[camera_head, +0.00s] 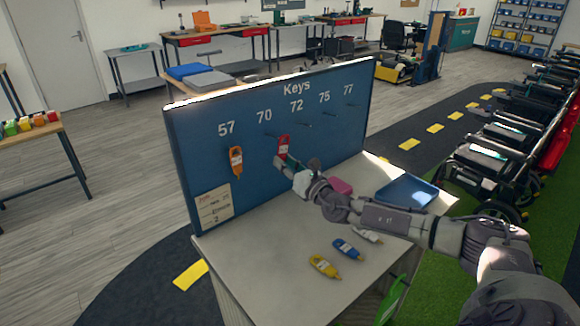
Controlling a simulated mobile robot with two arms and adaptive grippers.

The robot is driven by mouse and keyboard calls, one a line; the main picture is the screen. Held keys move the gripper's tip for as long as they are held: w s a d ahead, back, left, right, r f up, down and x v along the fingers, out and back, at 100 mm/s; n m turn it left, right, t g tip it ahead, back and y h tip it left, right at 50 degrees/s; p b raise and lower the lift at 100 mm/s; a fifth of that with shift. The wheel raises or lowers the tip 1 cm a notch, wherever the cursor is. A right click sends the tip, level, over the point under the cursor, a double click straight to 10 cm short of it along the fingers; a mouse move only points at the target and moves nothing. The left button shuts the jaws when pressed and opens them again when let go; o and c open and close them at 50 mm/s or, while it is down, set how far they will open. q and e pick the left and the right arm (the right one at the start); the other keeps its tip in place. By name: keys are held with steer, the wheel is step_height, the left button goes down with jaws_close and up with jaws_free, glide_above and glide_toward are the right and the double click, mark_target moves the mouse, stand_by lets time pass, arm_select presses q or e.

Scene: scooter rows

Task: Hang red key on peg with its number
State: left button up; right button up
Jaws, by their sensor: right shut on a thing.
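My right gripper (281,164) is shut on the red key (284,146) and holds it upright in front of the blue key board (190,150). The board reads "Keys" with the numbers 57, 70, 72, 75 and 77 in a row. Thin pegs show below 70 (269,134), 72 (305,125) and 75 (330,113). The red key is just right of and below the 70 peg; I cannot tell whether it touches the board. Its number is too small to read. An orange key (236,162) hangs below 57. My left gripper is not in view.
On the table (255,265) lie a yellow key (324,266), a blue key (348,249) and a pale key (368,236). A pink object (341,186) and a blue tray (406,192) are behind my right arm. A paper note (213,205) is on the board's lower left.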

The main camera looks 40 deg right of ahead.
steer(key=shift+w+a+f+b, duration=0.1)
steer(key=shift+w+f+b, duration=0.15)
steer(key=shift+w+b, duration=0.55)
steer(key=shift+w+a+f+b, duration=0.1)
steer(key=shift+w+f+b, duration=0.25)
steer(key=shift+w, duration=0.85)
steer(key=shift+w+a+f+b, duration=0.1)
steer(key=shift+w+f+b, duration=0.05)
steer(key=shift+w+b, duration=0.7)
steer(key=shift+w, duration=0.15)
steer(key=o, duration=0.9)
